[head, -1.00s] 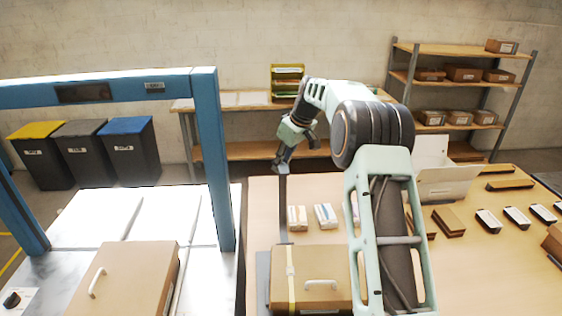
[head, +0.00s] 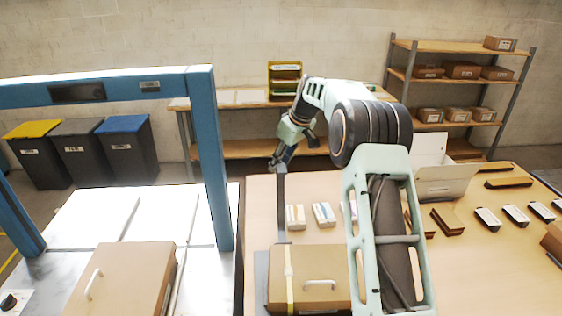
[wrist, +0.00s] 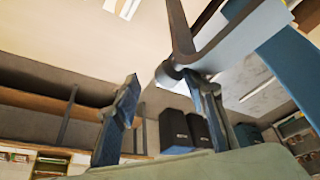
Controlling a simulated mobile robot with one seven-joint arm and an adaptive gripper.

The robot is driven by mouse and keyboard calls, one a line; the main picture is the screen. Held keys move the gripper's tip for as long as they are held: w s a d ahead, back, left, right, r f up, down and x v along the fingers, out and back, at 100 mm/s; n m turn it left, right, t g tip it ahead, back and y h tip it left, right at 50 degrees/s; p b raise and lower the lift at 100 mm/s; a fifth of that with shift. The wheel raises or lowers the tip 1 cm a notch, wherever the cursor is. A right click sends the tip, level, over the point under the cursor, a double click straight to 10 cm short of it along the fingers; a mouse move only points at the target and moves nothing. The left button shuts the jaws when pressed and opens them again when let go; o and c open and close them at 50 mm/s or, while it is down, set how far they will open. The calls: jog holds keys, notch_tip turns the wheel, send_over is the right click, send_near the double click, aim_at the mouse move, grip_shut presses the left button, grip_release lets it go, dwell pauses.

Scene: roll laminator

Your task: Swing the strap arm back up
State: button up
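The strap arm (head: 282,205) is a dark narrow bar standing roughly upright at the back left of a strapped carton (head: 325,272). My gripper (head: 280,162) is at the bar's upper end in the head view. In the wrist view my gripper (wrist: 162,95) has its two fingers wide apart, with nothing visible between them. The dark bar (wrist: 181,28) comes down from the top of the wrist view and meets or overlaps the tip of the right finger. Whether they touch is unclear.
A blue frame (head: 208,160) stands to the left over a table with another carton (head: 125,280). Small boxes (head: 324,214) lie on the wooden table right of the strap arm. Bins (head: 127,150) and a shelf (head: 450,85) stand at the back.

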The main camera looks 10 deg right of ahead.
jog(key=v, duration=1.2)
